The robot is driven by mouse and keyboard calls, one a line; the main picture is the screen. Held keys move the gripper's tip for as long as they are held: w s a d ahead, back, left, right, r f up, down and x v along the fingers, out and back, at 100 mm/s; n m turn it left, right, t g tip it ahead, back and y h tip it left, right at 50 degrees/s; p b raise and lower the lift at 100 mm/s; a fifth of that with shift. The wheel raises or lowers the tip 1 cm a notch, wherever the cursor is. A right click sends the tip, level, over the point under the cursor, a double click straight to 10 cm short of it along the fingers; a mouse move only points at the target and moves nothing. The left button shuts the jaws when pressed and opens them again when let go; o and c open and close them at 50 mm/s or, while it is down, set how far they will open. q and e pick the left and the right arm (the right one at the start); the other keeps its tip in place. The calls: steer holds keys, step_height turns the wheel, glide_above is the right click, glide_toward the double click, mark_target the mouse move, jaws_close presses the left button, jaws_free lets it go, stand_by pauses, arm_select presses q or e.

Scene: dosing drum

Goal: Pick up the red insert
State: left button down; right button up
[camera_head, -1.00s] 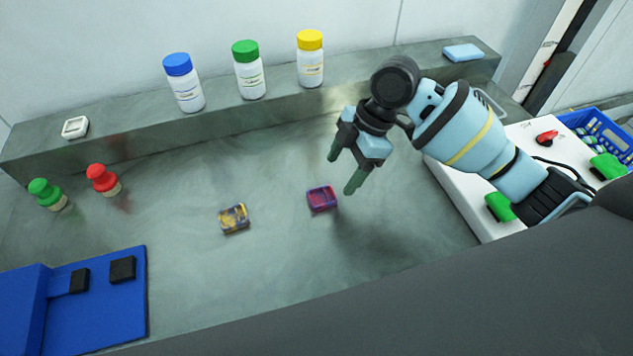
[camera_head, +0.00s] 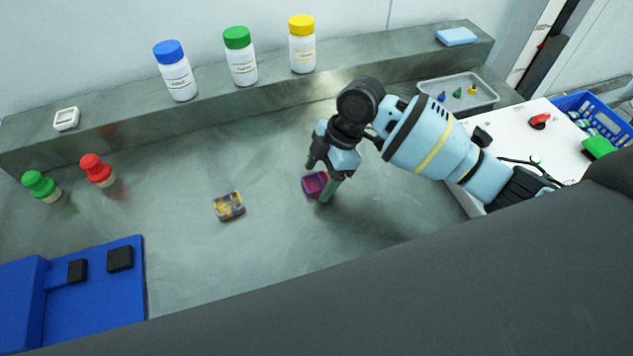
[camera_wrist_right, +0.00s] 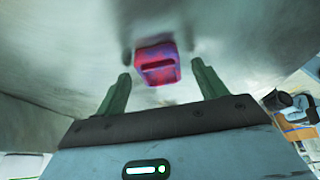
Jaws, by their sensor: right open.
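The red insert (camera_head: 314,184) is a small red and purple block lying on the grey bench, partly hidden behind a finger of my right gripper in the head view. In the right wrist view the red insert (camera_wrist_right: 157,64) sits ahead of the fingertips, roughly midway between them. My right gripper (camera_head: 319,180) is open and empty, with its green fingers pointing down at the insert. Its two fingers also show in the right wrist view (camera_wrist_right: 160,85). I cannot tell whether they touch the bench. My left gripper is not in view.
A yellow and grey insert (camera_head: 229,205) lies to the left on the bench. Red (camera_head: 97,170) and green (camera_head: 41,186) knobbed pieces and a blue fixture (camera_head: 120,295) are further left. Bottles (camera_head: 241,57) stand on the raised ledge behind. A grey tray (camera_head: 490,98) is at the right.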

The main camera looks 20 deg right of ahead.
mark_target(319, 182)
steer(key=shift+a+f, duration=0.1)
steer(key=shift+f, duration=0.1)
steer(key=c, duration=1.1)
steer(key=shift+o, duration=0.2)
steer(key=shift+r, duration=0.1)
steer(key=shift+r, duration=0.55)
step_height(319, 182, up, 2)
steer(key=shift+r, duration=0.2)
steer(key=s+a, duration=0.1)
steer(key=s, duration=0.4)
steer(key=s+a+r, duration=0.1)
steer(key=s, duration=0.4)
steer(key=s+a, duration=0.1)
steer(key=s, duration=0.4)
steer(key=shift+s+a+r+p, duration=0.15)
steer(key=shift+s+a+p, duration=0.15)
steer(key=shift+a+p, duration=0.1)
steer(key=shift+d, duration=0.1)
